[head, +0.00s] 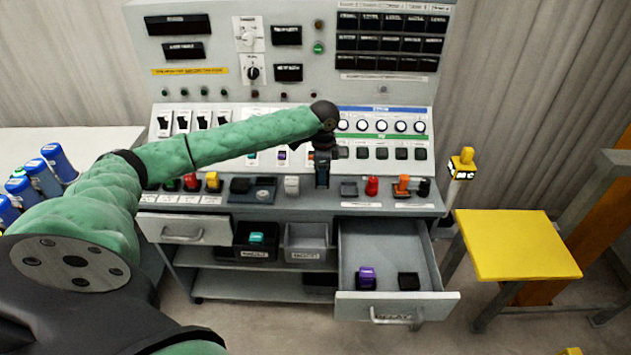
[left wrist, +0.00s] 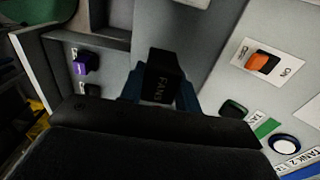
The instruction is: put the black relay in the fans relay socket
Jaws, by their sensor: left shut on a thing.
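My left gripper (head: 322,172) is at the console front, pointing down by the right end of the row of switches. Another black block (head: 408,281) lies in the open drawer (head: 350,245), right of a purple relay (head: 366,277). The purple relay also shows in the left wrist view (left wrist: 85,62). My right gripper is not in view.
A teal block (head: 257,238) sits in a black bin, with a grey bin (head: 306,235) beside it. Red and orange controls (head: 372,186) stand on the console ledge to the gripper's right. A yellow-topped table (head: 515,245) stands at right.

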